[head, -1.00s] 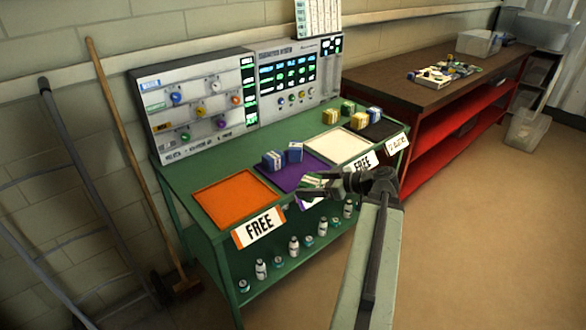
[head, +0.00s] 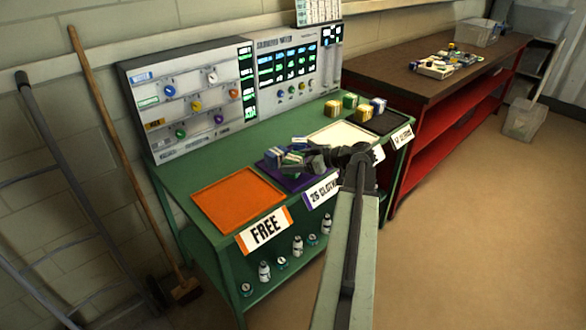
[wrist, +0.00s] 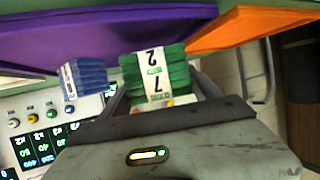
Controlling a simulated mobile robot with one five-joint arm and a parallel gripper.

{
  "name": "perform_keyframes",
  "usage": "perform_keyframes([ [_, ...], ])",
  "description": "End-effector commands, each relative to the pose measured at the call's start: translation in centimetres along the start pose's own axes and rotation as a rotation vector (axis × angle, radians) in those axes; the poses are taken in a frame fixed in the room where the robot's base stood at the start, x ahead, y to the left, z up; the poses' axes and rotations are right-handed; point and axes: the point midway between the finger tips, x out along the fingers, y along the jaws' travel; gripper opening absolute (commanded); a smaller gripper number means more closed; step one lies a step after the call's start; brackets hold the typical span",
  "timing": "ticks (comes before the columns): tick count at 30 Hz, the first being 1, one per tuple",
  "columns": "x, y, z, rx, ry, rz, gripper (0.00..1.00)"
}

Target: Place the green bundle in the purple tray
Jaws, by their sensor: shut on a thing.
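My gripper (head: 308,159) is shut on the green bundle (wrist: 157,80), which has a white band with print on it. In the head view the bundle (head: 291,158) is partly hidden by the gripper and other bundles. It is over the purple tray (wrist: 110,32); I cannot tell whether it touches the tray. The purple tray (head: 294,183) is on the green bench between the orange and cream trays. Blue bundles (head: 272,157) are in it, and one blue bundle (wrist: 84,78) shows beside the green one in the wrist view.
The empty orange tray (head: 238,200) is to the left, marked FREE. The cream tray (head: 342,133) is to the right, then a black tray (head: 393,121). Yellow and green bundles (head: 333,108) stand near them. A control panel (head: 190,98) stands behind along the bench back.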

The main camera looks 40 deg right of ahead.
Motion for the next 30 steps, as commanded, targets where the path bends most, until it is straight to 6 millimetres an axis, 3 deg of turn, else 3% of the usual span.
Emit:
perform_keyframes([
  [1,0.4,0.2,1.8,0.002,0.0,0.005,0.27],
  [3,0.4,0.4,2.5,0.004,0.0,0.009,0.27],
  [14,0.1,0.6,2.7,0.006,0.0,0.014,0.27],
  [15,0.0,0.6,2.6,0.006,0.0,0.014,0.81],
  [17,0.0,0.6,2.5,0.006,0.0,0.014,0.94],
  [27,-0.2,0.6,2.2,0.006,0.0,0.015,0.94],
  [30,-1.5,0.6,2.0,0.008,0.0,0.017,0.94],
])
